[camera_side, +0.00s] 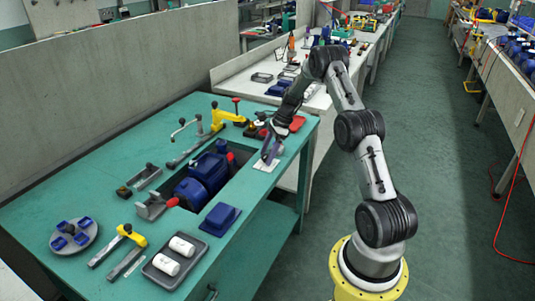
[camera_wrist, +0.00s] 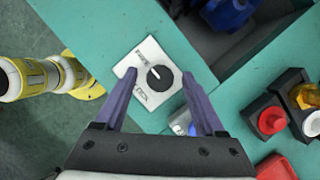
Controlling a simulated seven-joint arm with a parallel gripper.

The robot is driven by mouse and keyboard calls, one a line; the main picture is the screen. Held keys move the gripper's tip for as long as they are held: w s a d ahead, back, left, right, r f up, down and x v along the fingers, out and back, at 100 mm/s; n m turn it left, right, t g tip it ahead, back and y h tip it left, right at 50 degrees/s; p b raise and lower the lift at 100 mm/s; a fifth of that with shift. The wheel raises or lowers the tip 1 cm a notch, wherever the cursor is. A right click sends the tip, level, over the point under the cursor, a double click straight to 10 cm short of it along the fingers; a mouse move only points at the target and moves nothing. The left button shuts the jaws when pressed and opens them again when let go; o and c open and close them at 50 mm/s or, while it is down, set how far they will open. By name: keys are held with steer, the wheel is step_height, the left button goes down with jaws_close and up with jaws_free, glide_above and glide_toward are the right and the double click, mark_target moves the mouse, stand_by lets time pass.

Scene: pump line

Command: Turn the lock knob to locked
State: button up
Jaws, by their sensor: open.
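The lock knob (camera_wrist: 160,77) is a round black knob with a white pointer line, mounted on a white label plate (camera_wrist: 138,55) with printed text. In the wrist view it lies between and beyond the two fingers. The pointer line slants toward the upper left; the label text is too small to read. My gripper (camera_wrist: 160,75) is open, its purple fingers apart on either side of the knob, and nothing is held. In the side view my gripper (camera_side: 270,150) hangs over the white plate (camera_side: 266,165) at the bench's right edge, and it hides the knob there.
A red button (camera_wrist: 271,120) and a yellow knob (camera_wrist: 306,96) on dark boxes stand right of the plate in the wrist view. A blue pump (camera_side: 205,172) sits in the bench recess. A grey tray with white cylinders (camera_side: 175,255) is at the front.

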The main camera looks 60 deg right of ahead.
jaws_close()
steer(key=shift+n, duration=0.3)
steer(key=n+g, duration=0.1)
steer(key=n, duration=0.2)
steer(key=shift+w+d+n+y, duration=0.1)
steer(key=shift+n+y, duration=0.3)
steer(key=n+g, duration=0.2)
steer(key=n, duration=0.2)
steer(key=shift+w, duration=0.1)
steer(key=n+g, duration=0.1)
steer(key=n, duration=0.4)
steer(key=shift+w+g, duration=0.15)
steer(key=shift+g, duration=0.25)
steer(key=shift+w+r+n+g+h, duration=0.15)
steer(key=shift+n+g, duration=0.25)
steer(key=shift+n, duration=0.75)
steer(key=shift+s+f+n+g+h, duration=0.1)
steer(key=shift+n+g+h, duration=0.25)
steer(key=shift+n, duration=0.8)
